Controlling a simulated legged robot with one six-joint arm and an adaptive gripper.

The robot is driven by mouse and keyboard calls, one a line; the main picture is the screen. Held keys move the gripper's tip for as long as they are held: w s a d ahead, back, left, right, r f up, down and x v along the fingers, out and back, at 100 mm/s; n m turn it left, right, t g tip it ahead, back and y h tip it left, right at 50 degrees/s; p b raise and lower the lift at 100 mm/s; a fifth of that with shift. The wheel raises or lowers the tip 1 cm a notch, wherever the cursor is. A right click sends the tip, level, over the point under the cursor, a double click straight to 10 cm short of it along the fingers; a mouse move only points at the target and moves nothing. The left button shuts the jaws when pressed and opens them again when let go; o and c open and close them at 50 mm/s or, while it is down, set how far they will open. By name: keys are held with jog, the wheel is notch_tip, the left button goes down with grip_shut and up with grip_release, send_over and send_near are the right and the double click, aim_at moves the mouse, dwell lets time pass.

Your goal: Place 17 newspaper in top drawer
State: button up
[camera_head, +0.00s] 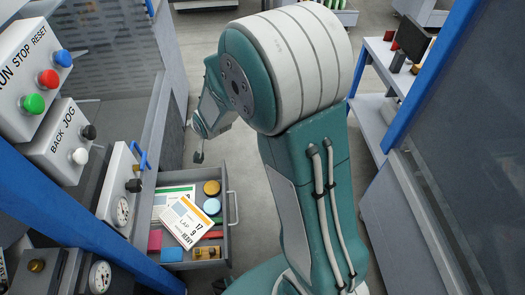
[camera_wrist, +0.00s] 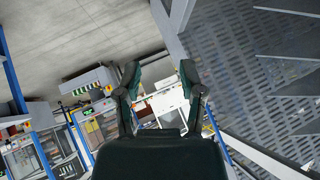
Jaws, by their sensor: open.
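A white card marked "17 LAP 9 HEAVY" with an orange stripe (camera_head: 187,221) lies tilted inside an open grey drawer (camera_head: 228,186) in the head view. It partly covers another white card (camera_head: 172,196) with a green edge. I cannot tell whether this drawer is the top one. My gripper is small and partly hidden by the arm in the head view, above and behind the drawer. In the wrist view my gripper (camera_wrist: 160,74) has its two fingers spread apart with nothing between them. Neither the card nor the drawer can be made out in the wrist view.
The drawer also holds a yellow round tin (camera_head: 211,188), a light-blue one (camera_head: 211,206) and pink and blue blocks. A button panel (camera_head: 38,75) and blue post (camera_head: 70,220) stand at left. A desk with a monitor (camera_head: 413,38) is at right.

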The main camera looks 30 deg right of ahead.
jog(key=s+d+r+n+g, duration=0.15)
jog(key=s+d+r, duration=0.25)
jog(key=s+r, duration=0.75)
jog(key=s+d+r+n+g, duration=0.1)
jog(key=s+r, duration=0.2)
jog(key=s, duration=0.6)
jog(key=s+d+r+n+g+h, duration=0.1)
jog(key=s+r+n, duration=0.1)
jog(key=s, duration=0.7)
jog(key=shift+r, duration=0.45)
